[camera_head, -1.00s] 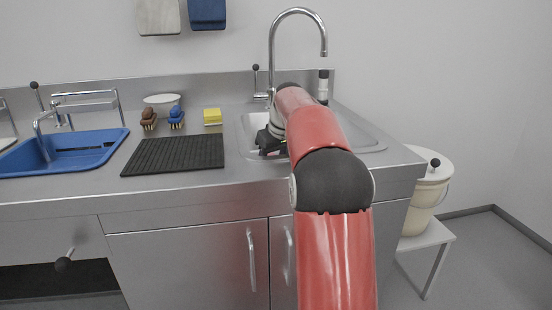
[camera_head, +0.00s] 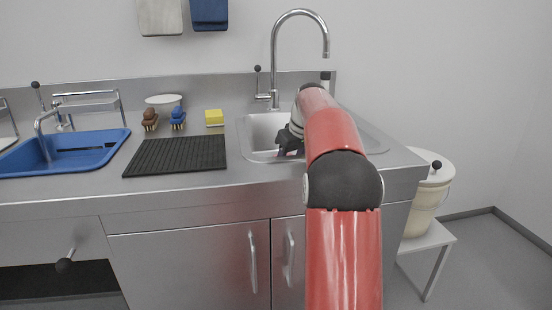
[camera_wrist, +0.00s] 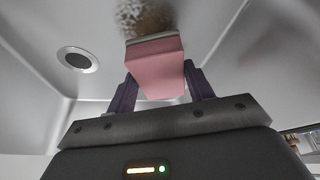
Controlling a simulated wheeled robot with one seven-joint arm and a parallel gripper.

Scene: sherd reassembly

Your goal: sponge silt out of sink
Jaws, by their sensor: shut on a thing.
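The steel sink (camera_head: 250,126) is at the right end of the counter. My gripper (camera_wrist: 159,75) is down inside the basin, shut on a pink sponge (camera_wrist: 156,62) with a pale layer along its far edge. In the head view my gripper (camera_head: 289,142) shows as a dark shape at the basin's left part, largely behind my arm. A brown, speckled silt patch (camera_wrist: 145,17) lies right by the sponge's far edge in the wrist view. I cannot tell whether the sponge touches the basin floor. The drain (camera_wrist: 77,59) is left of the sponge.
A tall tap (camera_head: 273,60) rises behind the sink. A black ribbed mat (camera_head: 176,155), yellow sponge (camera_head: 214,117), two brushes (camera_head: 177,118) and a blue basin (camera_head: 85,155) are to the left. A lidded bucket (camera_head: 428,190) stands on a stool at right.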

